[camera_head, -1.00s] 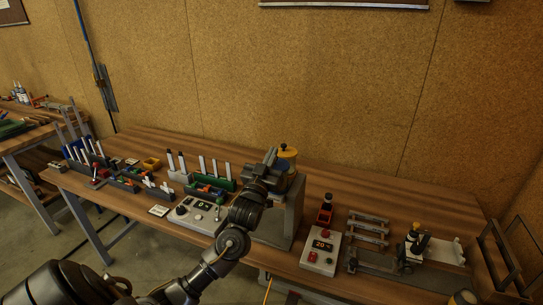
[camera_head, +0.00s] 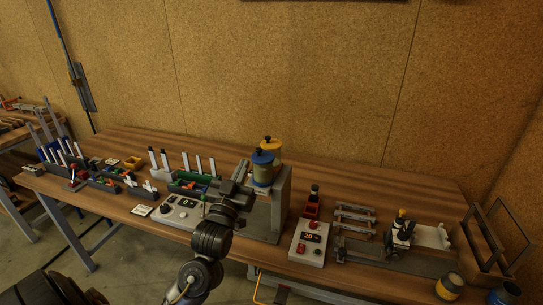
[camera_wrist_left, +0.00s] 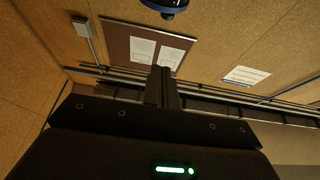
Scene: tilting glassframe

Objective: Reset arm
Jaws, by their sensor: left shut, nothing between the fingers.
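My left gripper (camera_head: 241,170) is shut and empty in the head view, in front of and to the left of the grey stand (camera_head: 280,205) on the bench. Its arm comes up from the bottom of the picture. A blue-lidded jar (camera_head: 262,170) sits on the stand just right of the fingers, and a yellow-lidded jar (camera_head: 271,146) is behind it. In the left wrist view the closed fingers (camera_wrist_left: 162,88) point towards the wall, with nothing between them. A round blue-rimmed thing (camera_wrist_left: 166,6) shows at the top edge there. My right gripper is not in view.
The wooden bench (camera_head: 330,279) holds a left control box (camera_head: 181,212), a right control box (camera_head: 309,243) showing 20, several small bins and a metal rail fixture (camera_head: 355,222). Dark frames (camera_head: 483,240) stand at the right end. The bench's back strip is clear.

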